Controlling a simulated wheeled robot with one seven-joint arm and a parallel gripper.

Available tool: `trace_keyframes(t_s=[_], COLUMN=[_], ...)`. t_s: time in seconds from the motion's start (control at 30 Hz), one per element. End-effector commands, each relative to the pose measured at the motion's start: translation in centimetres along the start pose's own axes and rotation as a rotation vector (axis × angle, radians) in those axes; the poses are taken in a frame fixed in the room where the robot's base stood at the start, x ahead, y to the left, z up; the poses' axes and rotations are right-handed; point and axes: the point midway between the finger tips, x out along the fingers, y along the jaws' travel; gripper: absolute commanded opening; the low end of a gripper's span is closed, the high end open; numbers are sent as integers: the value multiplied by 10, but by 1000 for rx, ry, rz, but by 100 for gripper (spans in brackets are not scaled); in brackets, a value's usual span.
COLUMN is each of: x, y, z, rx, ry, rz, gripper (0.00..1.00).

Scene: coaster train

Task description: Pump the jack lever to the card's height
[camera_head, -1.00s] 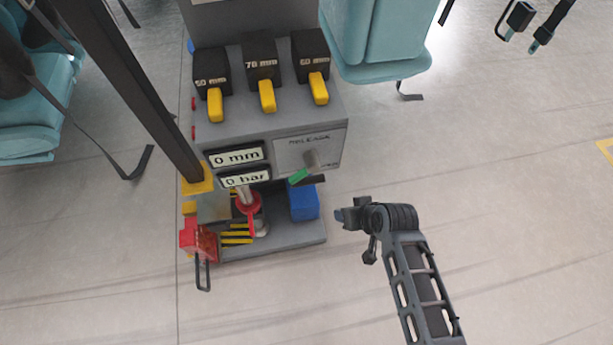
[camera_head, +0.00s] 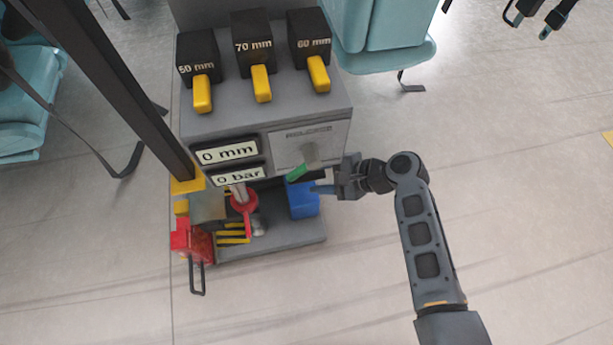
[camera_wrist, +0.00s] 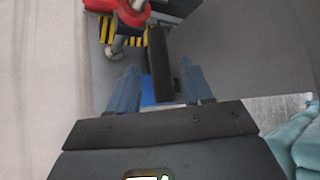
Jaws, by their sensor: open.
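The grey jack stand (camera_head: 280,228) shows a "0 mm" display (camera_head: 228,153) and a "0 bar" display (camera_head: 238,176). A red collar (camera_head: 243,200) sits on a pale rod below them. A green-tipped handle (camera_head: 298,172) juts out under the release panel (camera_head: 305,140). My gripper (camera_head: 318,188) is beside the stand's right side, just below the green tip and in front of the blue block. In the wrist view, a black bar (camera_wrist: 160,65) lies between the open fingers; contact cannot be told. No height card can be made out.
Black blocks marked 50 mm (camera_head: 199,55), 70 mm (camera_head: 252,40) and 60 mm (camera_head: 310,35), with yellow tabs, stand on top. A blue block (camera_head: 302,200) and a red part (camera_head: 190,240) are low on the stand. Teal seats (camera_head: 385,45) stand behind. Floor at right is clear.

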Motion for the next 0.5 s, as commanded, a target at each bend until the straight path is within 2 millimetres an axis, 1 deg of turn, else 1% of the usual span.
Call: trace_keyframes(t_s=[0.03,0.2,0.33,0.5], x=[10,30,36,37], y=[1,1,0,0], z=[-1,-1,-1,0], rx=[-2,-1,-2,-2], ry=[-1,0,2,2], rz=[1,1,-1,0], gripper=[50,50,50,50])
